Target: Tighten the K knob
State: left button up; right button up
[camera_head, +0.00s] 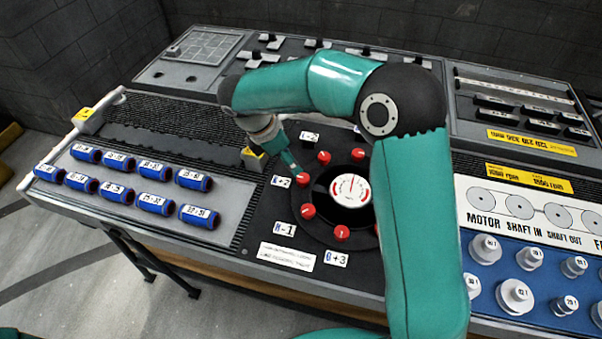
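The round dial unit has a white centre gauge (350,190) ringed by red knobs. A small white label (281,181), which seems to read K+2, sits left of the red knob (302,178) on the dial's left side. My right gripper (294,167) points down at this knob from the upper left, its tip at or just above it. I cannot tell whether it touches. Its fingers look close together, but their opening is too small to make out. Part of the dial's right side is hidden behind my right arm. My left gripper is not in view.
Other red knobs (308,211) surround the gauge closely. Blue cylinders (153,170) lie in rows on the left panel. Grey cylinders (515,295) stand on a blue panel at right. A yellow-ended lever (254,158) is just left of my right gripper.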

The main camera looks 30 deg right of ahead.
aim_at(302, 177)
jog(key=x, duration=0.9)
jog(key=shift+s+f+p, duration=0.1)
jog(key=shift+f+p, duration=0.15)
jog(key=shift+p, duration=0.1)
jog(key=c, duration=1.1)
jog(key=shift+c, duration=0.2)
